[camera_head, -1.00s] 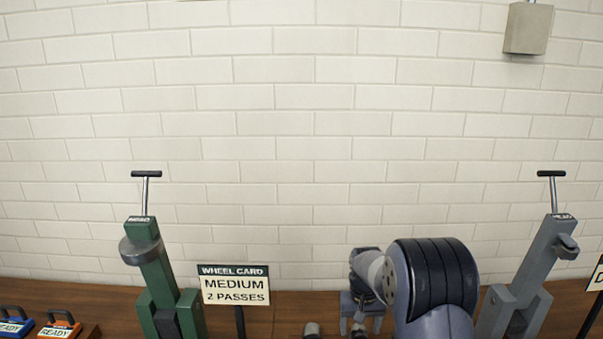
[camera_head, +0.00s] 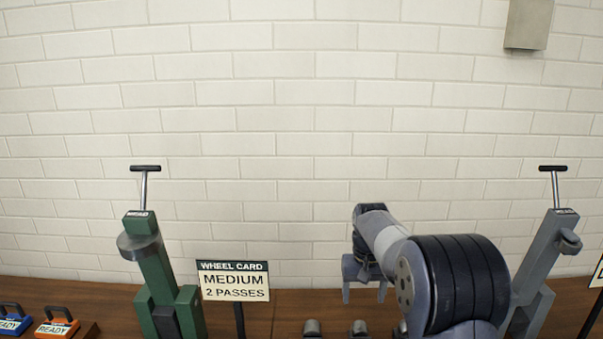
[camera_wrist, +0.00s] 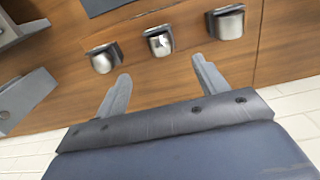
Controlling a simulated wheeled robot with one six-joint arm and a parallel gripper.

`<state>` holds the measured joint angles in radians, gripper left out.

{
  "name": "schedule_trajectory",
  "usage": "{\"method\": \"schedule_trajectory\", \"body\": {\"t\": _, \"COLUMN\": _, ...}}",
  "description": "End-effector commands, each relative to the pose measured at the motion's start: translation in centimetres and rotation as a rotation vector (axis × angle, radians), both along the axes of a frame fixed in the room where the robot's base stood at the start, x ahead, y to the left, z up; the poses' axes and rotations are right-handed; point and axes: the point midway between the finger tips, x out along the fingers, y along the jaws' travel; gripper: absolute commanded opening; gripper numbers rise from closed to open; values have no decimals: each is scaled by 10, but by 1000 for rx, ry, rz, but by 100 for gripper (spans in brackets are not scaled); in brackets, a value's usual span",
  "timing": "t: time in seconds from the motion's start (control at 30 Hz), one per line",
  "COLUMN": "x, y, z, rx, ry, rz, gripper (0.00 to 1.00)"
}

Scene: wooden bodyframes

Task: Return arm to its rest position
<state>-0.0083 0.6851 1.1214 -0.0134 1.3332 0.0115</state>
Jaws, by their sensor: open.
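My gripper (camera_head: 366,288) is in the head view, low and right of centre, in front of the brick wall. Its two fingers point down and stand apart with nothing between them. My arm bends up and over to it from the lower right. In the wrist view my gripper (camera_wrist: 158,90) also shows its two fingers spread and empty, with the wooden bench (camera_wrist: 190,70) beyond them.
A green stand (camera_head: 157,270) with a T-handle is at left, a grey stand (camera_head: 540,265) at right, partly behind my arm. A wheel card sign (camera_head: 234,282) stands between. Several metal knobs (camera_wrist: 160,42) sit on the bench. Blue (camera_head: 12,318) and orange (camera_head: 57,325) READY blocks are far left.

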Motion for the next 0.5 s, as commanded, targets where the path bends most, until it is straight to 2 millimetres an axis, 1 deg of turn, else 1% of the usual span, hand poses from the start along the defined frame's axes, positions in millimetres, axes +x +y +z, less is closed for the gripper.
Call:
{"method": "schedule_trajectory", "body": {"t": 0.1, "x": -1, "y": 0, "z": -24, "rx": 0, "ry": 7, "rz": 0, "gripper": 68}}
{"method": "schedule_trajectory", "body": {"t": 0.5, "x": -1, "y": -2, "z": -105, "rx": 0, "ry": 7, "rz": 0, "gripper": 68}}
